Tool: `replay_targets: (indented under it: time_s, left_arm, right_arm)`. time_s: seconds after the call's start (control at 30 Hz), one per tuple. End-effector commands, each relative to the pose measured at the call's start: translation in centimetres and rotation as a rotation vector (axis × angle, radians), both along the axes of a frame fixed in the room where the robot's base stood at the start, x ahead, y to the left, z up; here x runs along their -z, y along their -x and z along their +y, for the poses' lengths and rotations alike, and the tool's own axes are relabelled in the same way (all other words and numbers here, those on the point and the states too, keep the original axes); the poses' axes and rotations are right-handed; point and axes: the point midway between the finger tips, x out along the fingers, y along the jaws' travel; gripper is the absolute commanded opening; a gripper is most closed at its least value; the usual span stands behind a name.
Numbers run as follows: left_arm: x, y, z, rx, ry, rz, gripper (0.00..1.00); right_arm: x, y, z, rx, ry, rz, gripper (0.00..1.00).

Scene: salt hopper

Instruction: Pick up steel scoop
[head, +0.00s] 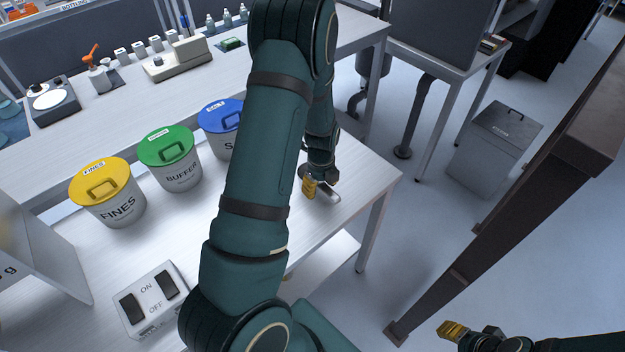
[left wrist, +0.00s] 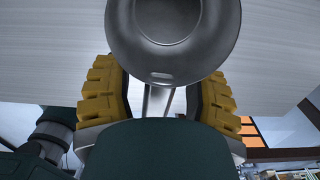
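The steel scoop (head: 330,195) lies near the right end of the white table, partly hidden by my left arm and gripper. In the left wrist view its round bowl (left wrist: 172,45) fills the top middle, and its narrow handle runs down between the fingers. My left gripper (head: 318,187) is low over the table at the scoop. Its yellow fingers (left wrist: 163,95) stand open on both sides of the handle, with gaps visible. My right gripper (head: 453,330) is at the bottom right, away from the table; its opening cannot be made out.
Yellow FINES (head: 118,207), green BUFFER (head: 178,172) and blue (head: 220,140) lidded buckets stand on the table left of my arm. An ON/OFF switch box (head: 150,300) is at the front. A brown beam (head: 500,210) crosses the right side. The table's right edge is close to the scoop.

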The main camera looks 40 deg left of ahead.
Motion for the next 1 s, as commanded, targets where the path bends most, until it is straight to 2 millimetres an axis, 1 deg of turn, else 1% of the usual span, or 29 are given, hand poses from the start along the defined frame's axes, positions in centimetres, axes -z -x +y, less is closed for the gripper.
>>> replay_targets:
  time_s: [0.03,0.07,0.1,0.13,0.47,0.57,0.67,1.0]
  left_arm:
    - [0.0,0.0,0.0,0.0,0.0,0.0,0.34]
    - [0.0,0.0,0.0,0.0,0.0,0.0,0.23]
    - [0.0,0.0,0.0,0.0,0.0,0.0,0.09]
    - [0.0,0.0,0.0,0.0,0.0,0.0,0.0]
    - [0.0,0.0,0.0,0.0,0.0,-0.001,0.0]
    - [-0.3,0.0,0.0,0.0,0.0,-0.002,0.0]
    - [-1.4,-0.1,0.0,-0.001,0.001,-0.004,0.0]
    - [-7.7,-0.1,0.0,0.0,0.0,-0.005,0.0]
  right_arm:
    - [0.0,0.0,0.0,0.0,0.0,0.0,0.47]
    - [0.0,0.0,0.0,0.0,0.0,0.0,0.47]
    - [0.0,0.0,0.0,0.0,0.0,0.0,0.47]
    - [0.0,0.0,0.0,0.0,0.0,0.0,0.47]
    - [0.0,0.0,0.0,0.0,0.0,-0.001,0.47]
    - [-0.1,0.0,0.0,0.0,0.0,-0.001,0.47]
    - [-0.3,-0.1,0.0,0.002,0.0,-0.002,0.47]
    - [-1.3,-0.4,-0.1,0.007,0.002,-0.009,0.47]
